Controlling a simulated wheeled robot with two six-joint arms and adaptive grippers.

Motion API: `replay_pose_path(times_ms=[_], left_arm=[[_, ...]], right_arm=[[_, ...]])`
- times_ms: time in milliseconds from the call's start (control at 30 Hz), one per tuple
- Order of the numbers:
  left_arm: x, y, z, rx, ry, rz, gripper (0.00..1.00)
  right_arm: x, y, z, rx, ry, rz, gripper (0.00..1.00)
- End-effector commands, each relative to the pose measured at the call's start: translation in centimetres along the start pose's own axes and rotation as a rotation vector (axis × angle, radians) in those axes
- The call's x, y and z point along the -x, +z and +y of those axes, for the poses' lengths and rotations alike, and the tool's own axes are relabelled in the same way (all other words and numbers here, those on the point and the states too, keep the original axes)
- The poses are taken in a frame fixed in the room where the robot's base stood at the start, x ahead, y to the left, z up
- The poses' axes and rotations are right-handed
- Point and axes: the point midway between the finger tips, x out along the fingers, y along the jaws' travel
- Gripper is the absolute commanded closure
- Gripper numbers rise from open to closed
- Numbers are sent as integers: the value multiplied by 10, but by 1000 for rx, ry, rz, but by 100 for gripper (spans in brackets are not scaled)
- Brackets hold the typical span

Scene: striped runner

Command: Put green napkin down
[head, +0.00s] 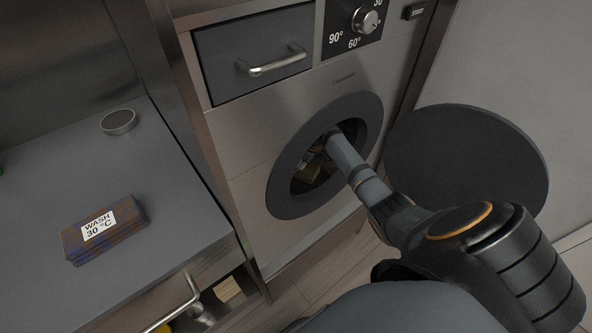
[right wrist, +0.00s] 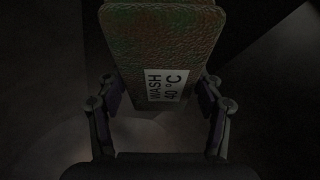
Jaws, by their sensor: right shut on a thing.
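In the right wrist view a folded napkin (right wrist: 165,42), dark green-brown with a white label reading WASH 40 °C, sits between the fingers of my right gripper (right wrist: 160,96). The gripper is shut on it, with a finger on each side of its near end. In the head view my right gripper (head: 320,150) reaches through the round opening of the washing machine (head: 235,155). A small brownish patch of the napkin (head: 309,173) shows in the dark drum. What lies under the napkin is too dark to tell. My left gripper is not in view.
The round machine door (head: 465,160) stands open at the right. A folded brown-purple cloth labelled WASH 30 °C (head: 78,247) and a round tin (head: 118,122) lie on the grey counter (head: 165,195). Below the counter, a handle (head: 170,305) and small items show at the bottom edge.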

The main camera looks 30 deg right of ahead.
Motion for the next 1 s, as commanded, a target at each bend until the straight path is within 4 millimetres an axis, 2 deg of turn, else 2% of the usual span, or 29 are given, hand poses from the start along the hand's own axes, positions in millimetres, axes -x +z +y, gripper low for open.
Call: replay_pose_path(times_ms=[300,333,467,833,933,1000], left_arm=[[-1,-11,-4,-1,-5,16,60],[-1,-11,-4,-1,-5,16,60],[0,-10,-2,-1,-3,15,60],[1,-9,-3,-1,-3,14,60],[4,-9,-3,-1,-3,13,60],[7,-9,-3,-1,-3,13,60]], right_arm=[[-2,1,0,1,0,1,67],[-1,0,0,1,0,1,29],[-1,0,0,1,0,1,11],[2,-1,0,1,1,1,10],[13,-1,2,2,4,2,10],[28,-1,2,3,5,1,10]])
